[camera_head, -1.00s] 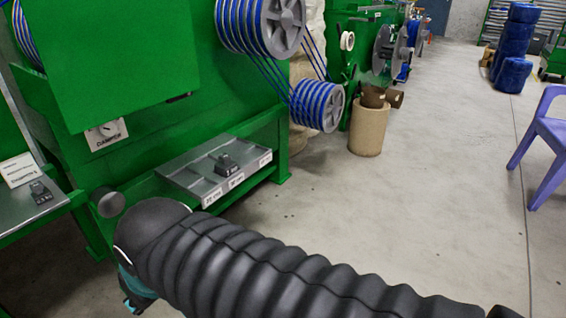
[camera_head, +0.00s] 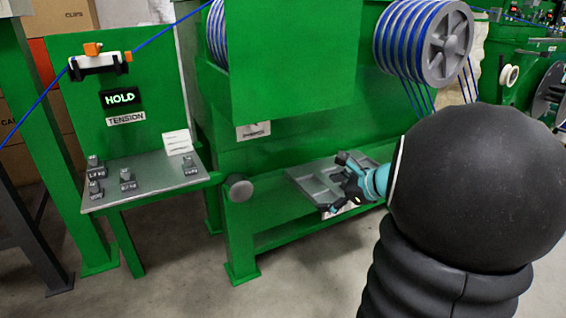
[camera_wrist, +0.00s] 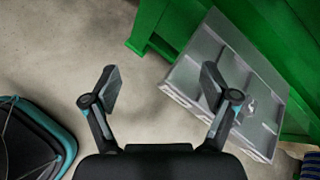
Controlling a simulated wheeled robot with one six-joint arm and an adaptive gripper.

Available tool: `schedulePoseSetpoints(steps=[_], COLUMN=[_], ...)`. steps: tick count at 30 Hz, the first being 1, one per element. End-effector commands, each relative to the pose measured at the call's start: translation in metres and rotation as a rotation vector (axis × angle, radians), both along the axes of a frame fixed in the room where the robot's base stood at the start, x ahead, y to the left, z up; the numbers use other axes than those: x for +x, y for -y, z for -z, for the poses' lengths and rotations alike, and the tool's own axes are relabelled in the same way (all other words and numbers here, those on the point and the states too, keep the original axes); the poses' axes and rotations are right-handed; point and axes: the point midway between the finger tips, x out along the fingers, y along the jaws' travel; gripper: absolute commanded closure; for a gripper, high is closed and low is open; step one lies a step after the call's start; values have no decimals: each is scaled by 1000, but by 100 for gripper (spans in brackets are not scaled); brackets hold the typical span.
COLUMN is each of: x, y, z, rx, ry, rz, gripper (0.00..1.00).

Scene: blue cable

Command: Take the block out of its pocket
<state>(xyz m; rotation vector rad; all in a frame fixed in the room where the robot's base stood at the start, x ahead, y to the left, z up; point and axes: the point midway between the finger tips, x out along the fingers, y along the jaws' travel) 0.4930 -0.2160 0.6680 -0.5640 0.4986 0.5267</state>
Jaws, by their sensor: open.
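The grey pocketed tray (camera_head: 312,181) sits on the lower green shelf of the machine. My gripper (camera_head: 334,186) is over or in front of it in the head view and covers part of it. The tray (camera_wrist: 193,62) lies to the right there, partly behind the right finger. A small greyish shape (camera_wrist: 250,106) shows in it; I cannot tell whether it is the block. The block is otherwise hidden or not distinguishable.
A side table (camera_head: 150,188) at left holds several small dark weights and a white card (camera_head: 177,142). Above it are a HOLD display (camera_head: 123,97) and a tension device (camera_head: 99,62) with a blue cable. A round grey knob (camera_head: 240,190) sticks out left of the tray.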

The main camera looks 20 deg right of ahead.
Motion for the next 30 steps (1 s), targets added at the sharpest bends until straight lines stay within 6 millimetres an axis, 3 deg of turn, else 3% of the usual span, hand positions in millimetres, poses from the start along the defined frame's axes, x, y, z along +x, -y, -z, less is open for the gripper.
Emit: schedulePoseSetpoints(steps=[1, 3, 6, 10, 14, 24, 30], x=[2, 4, 1, -4, 1, 55, 72], y=[34, 73, 118, 154, 165, 159, 159], z=[6, 11, 17, 22, 27, 48, 55], rx=[89, 203, 328, 425, 458, 458, 456], ry=[7, 29, 61, 93, 104, 103, 104], rz=[111, 246, 395, 509, 543, 542, 545], gripper=[15, 15, 15, 15, 15, 15, 15])
